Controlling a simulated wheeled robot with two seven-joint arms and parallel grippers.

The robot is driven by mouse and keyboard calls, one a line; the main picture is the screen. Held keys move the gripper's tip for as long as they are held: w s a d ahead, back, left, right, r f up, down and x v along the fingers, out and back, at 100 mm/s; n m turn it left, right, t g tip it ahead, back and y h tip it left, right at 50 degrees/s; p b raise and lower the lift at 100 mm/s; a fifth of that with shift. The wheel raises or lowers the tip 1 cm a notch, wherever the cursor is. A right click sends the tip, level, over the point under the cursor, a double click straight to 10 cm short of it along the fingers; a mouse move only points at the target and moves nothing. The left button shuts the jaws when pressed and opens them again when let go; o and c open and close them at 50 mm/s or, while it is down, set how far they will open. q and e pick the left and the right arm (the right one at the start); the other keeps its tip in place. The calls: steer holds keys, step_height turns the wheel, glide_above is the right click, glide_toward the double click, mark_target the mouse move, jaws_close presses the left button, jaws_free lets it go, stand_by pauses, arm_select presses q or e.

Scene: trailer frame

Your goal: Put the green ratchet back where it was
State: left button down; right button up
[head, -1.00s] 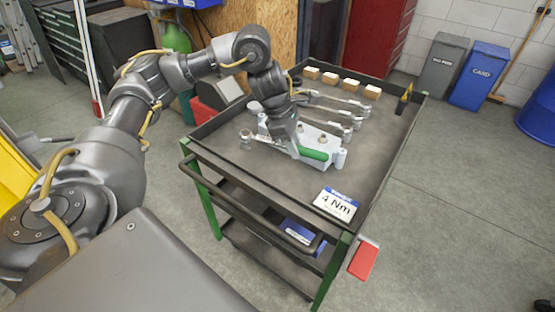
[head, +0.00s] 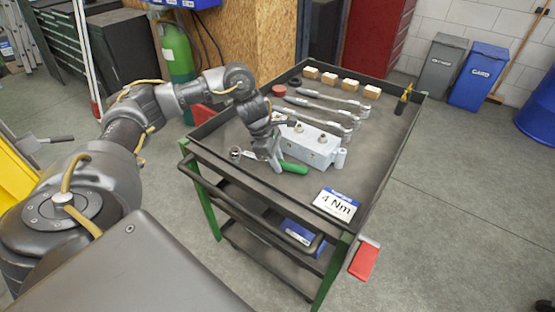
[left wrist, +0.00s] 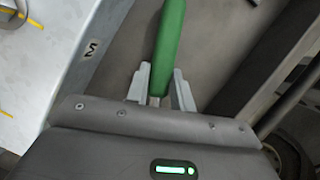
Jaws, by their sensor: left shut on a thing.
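The green ratchet (head: 294,168) has a green handle and a metal shaft whose head end shows at the left, near the cart's left edge. My left gripper (head: 275,163) is shut on it near the handle, on the near side of the grey block (head: 320,148). In the left wrist view the green handle (left wrist: 171,38) runs up from between the fingers of the left gripper (left wrist: 160,92). Whether the ratchet touches the tray top (head: 372,148) I cannot tell. My right gripper is not in view.
Several wrenches (head: 335,101) lie behind the block, and several small wooden blocks (head: 350,86) stand at the back. A 4 Nm sign (head: 335,204) lies at the near corner. A yellow-handled tool (head: 404,100) is at the far right corner.

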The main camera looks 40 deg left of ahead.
arm_select(q)
steer(key=shift+d, duration=0.1)
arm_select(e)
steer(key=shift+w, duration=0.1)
arm_select(q)
steer(key=c, duration=1.6)
jaws_free()
steer(key=o, duration=0.4)
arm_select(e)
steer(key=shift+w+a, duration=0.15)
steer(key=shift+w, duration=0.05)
arm_select(q)
steer(key=shift+r, duration=0.1)
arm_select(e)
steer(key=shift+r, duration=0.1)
